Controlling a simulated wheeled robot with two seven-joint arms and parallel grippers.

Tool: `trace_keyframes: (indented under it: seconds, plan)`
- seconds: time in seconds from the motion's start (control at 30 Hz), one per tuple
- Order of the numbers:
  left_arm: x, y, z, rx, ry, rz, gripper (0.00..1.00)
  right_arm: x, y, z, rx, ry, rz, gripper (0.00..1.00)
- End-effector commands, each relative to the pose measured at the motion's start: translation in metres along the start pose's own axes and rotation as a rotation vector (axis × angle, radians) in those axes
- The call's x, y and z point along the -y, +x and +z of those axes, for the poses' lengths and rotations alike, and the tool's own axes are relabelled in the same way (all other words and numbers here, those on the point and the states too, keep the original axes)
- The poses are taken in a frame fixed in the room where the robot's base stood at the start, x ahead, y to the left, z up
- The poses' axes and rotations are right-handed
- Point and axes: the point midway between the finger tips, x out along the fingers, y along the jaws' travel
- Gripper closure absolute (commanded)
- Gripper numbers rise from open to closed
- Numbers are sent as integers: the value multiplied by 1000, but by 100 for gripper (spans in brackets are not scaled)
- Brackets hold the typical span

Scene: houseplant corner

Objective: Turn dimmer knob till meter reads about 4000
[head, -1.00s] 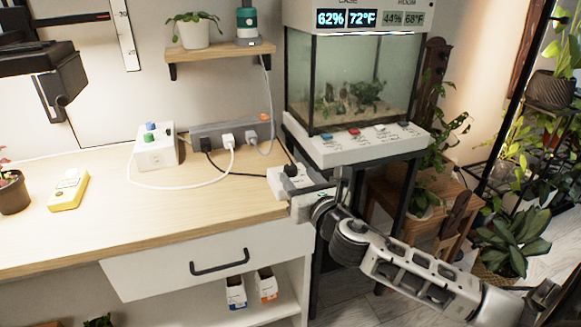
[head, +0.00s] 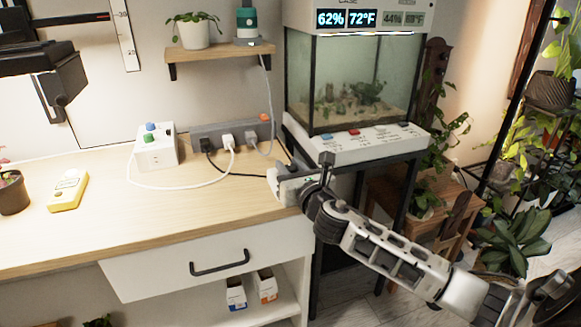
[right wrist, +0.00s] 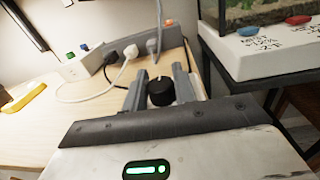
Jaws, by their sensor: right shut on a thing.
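The dimmer's black knob (right wrist: 160,93) shows in the right wrist view between the two grey fingers of my right gripper (right wrist: 160,82), which is shut on it. In the head view my right gripper (head: 292,183) is at the right end of the wooden desk and hides the knob and most of the dimmer box. The yellow handheld meter (head: 69,190) lies on the desk at the left. It also shows at the left edge of the right wrist view (right wrist: 22,100). Its reading is too small to make out. My left gripper is not in view.
A white box with green and blue knobs (head: 155,148) and a grey power strip (head: 230,134) with cables stand at the back. A black lamp (head: 50,75) hangs at upper left. A glass terrarium (head: 350,85) is just behind my right gripper. The desk's middle is clear.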

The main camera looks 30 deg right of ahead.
Motion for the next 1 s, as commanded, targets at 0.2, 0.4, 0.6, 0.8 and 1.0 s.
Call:
trace_keyframes:
  seconds: [0.2, 0.4, 0.6, 0.8, 1.0]
  plan:
    - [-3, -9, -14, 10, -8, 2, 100, -1, 0, 3, 4, 4, -123, 95]
    - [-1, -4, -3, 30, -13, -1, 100, 0, 0, 0, 8, 2, -146, 95]
    - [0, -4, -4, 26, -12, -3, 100, 0, 0, 0, 8, 2, -145, 53]
    - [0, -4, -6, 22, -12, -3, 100, 0, 0, 0, 8, 1, -145, 52]
    - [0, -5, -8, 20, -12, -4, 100, -2, -8, 0, 7, 0, -144, 52]
